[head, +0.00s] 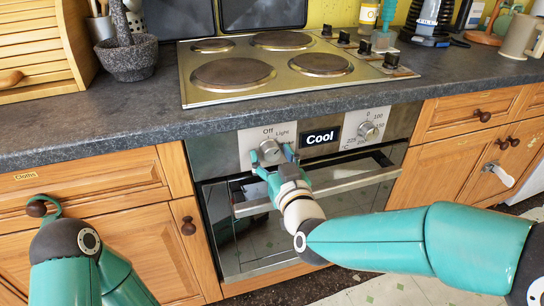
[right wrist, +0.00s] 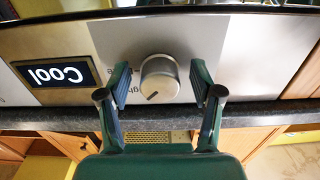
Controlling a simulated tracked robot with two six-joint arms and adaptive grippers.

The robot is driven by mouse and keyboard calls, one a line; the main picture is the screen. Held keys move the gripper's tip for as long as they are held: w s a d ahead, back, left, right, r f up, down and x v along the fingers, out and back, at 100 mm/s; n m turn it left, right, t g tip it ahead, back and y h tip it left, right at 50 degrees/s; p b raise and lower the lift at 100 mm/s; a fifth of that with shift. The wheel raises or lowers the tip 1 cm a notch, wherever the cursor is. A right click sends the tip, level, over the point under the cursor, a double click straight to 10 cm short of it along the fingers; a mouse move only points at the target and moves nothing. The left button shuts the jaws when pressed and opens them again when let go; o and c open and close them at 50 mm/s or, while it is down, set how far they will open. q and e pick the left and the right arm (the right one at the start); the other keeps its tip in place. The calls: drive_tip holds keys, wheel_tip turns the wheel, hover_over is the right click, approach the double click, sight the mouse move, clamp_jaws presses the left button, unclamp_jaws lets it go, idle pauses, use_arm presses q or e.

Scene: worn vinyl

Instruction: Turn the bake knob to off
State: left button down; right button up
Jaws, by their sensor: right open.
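The bake knob (head: 271,150) is a round silver knob on the oven's left panel, below the words Off and Light. It also shows in the right wrist view (right wrist: 160,78), which is upside down; its dark mark points to the lower left there, away from the panel's straight middle. My right gripper (head: 273,160) is open, with one finger on each side of the knob and small gaps visible in the right wrist view (right wrist: 159,84). My left gripper (head: 48,207) shows only in part, by the drawer handle at the left; its jaws are not clear.
A display (head: 320,136) reads Cool, with a second knob (head: 368,130) to its right. A hob (head: 285,95) and a stone mortar (head: 128,60) are on the dark worktop (head: 110,120).

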drive_tip(key=c, duration=1.1)
drive_tip(key=shift+c, duration=0.2)
drive_tip(key=shift+n, duration=0.4)
drive_tip(key=n, duration=0.3)
drive_tip(key=shift+d+b, duration=0.1)
drive_tip(key=shift+b, duration=0.2)
drive_tip(key=n, duration=0.5)
drive_tip(key=o, duration=1.1)
